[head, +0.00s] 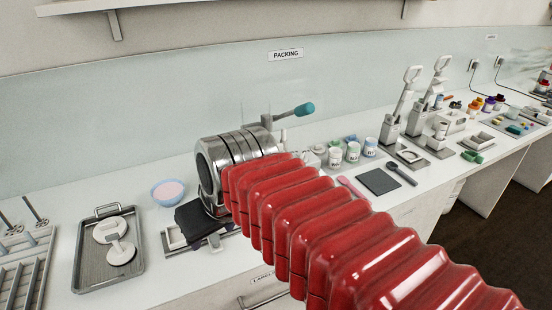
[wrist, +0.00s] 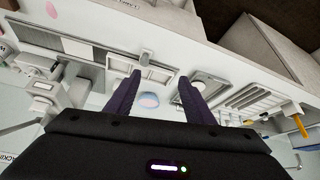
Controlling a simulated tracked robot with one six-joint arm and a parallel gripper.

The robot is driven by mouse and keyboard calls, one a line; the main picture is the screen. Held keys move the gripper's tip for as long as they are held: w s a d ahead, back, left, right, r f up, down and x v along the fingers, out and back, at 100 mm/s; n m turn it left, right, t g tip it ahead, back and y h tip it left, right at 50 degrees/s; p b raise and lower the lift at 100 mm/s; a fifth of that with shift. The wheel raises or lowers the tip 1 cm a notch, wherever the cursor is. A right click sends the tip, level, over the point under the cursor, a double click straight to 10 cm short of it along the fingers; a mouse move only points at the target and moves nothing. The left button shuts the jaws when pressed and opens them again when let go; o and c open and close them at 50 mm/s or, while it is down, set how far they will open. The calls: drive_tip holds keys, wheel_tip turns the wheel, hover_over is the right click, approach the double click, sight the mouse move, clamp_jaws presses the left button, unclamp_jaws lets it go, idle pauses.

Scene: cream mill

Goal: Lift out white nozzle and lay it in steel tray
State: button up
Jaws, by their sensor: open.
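The grey steel tray (head: 84,265) lies at the left of the bench in the head view, with white round parts (head: 120,251) in it. It also shows right of centre in the wrist view (wrist: 222,84). My gripper (wrist: 160,77) is open, with dark fingers wide apart and nothing between the tips. In the head view its dark body hangs above a pale compartmented holder (head: 172,239), right of the tray. The holder shows just beyond the fingers in the wrist view (wrist: 158,74). I cannot make out for sure which piece is the white nozzle; my arm hides part of the holder.
A blue bowl (head: 168,199) of pink stuff stands behind the holder. A slotted rack (head: 22,280) is at the far left. A teal-ended lever (head: 303,110) rises behind my arm. Jars (head: 352,152) and a dark mat (head: 379,181) lie to the right.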

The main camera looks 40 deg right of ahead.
drive_tip(key=w+d+r+m, duration=0.1)
drive_tip(key=d+r, duration=0.3)
drive_tip(key=d, duration=0.4)
drive_tip(key=w+d+r+h, duration=0.1)
drive_tip(key=w+d+r, duration=0.1)
drive_tip(key=d+r, duration=0.3)
drive_tip(key=w+d+r+m, duration=0.1)
drive_tip(key=d+r, duration=0.3)
drive_tip(key=d, duration=0.9)
drive_tip(key=shift+w+r+m+t+h, duration=0.3)
drive_tip(key=shift+w+r+t, duration=0.05)
drive_tip(key=shift+w+t, duration=0.05)
approach(278, 145)
drive_tip(key=shift+x, duration=1.65)
drive_tip(key=shift+a, duration=0.15)
drive_tip(key=shift+x, duration=2.65)
